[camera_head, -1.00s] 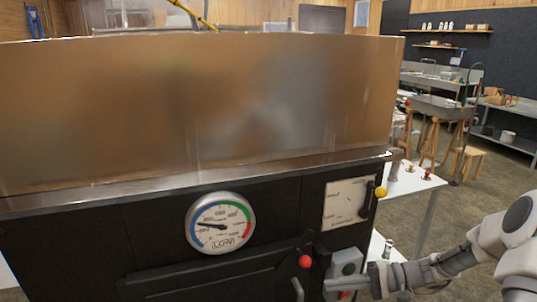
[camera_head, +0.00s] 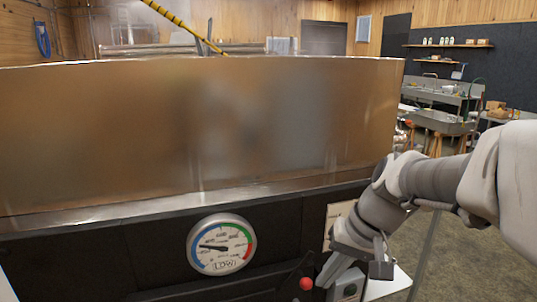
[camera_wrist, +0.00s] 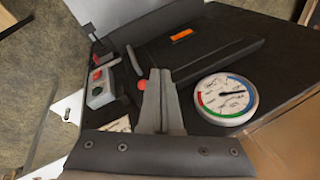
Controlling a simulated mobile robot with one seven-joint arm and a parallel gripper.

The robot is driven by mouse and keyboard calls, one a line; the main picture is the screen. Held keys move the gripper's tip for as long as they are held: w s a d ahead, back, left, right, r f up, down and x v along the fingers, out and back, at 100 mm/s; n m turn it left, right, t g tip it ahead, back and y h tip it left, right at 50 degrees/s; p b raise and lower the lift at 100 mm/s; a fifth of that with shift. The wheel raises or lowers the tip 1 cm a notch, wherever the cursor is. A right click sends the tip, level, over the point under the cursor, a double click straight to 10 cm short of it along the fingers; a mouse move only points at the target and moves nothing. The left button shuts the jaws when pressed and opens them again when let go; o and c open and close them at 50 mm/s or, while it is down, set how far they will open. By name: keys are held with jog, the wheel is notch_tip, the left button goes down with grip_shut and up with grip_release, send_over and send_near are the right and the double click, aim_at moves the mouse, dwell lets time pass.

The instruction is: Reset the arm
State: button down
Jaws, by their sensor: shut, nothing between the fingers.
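My gripper (camera_head: 338,270) is shut and empty in front of the evaporator's black front, at the lower right of the head view. In the wrist view its two fingers (camera_wrist: 160,88) lie together, pointing at the black front panel. The evaporator's metal pan (camera_head: 200,125) stands above that panel. The round gauge (camera_head: 222,244) is left of my gripper and also shows in the wrist view (camera_wrist: 226,98). A red knob (camera_head: 306,284) is just left of the fingers. A grey switch box (camera_head: 348,286) is partly hidden below my gripper.
A white table (camera_head: 385,285) stands right of the evaporator. Sinks (camera_head: 440,121) and shelves line the back right. Open floor lies at the right.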

jog(key=s+r+t+h+p, duration=0.1)
jog(key=s+r+t+h, duration=0.15)
jog(key=s+r, duration=0.4)
jog(key=s+d+f+n+t+h+p, duration=0.1)
jog(key=s+d, duration=0.2)
jog(key=s, duration=0.3)
jog(key=shift+p, duration=0.35)
jog(key=c, duration=1.6)
grip_release()
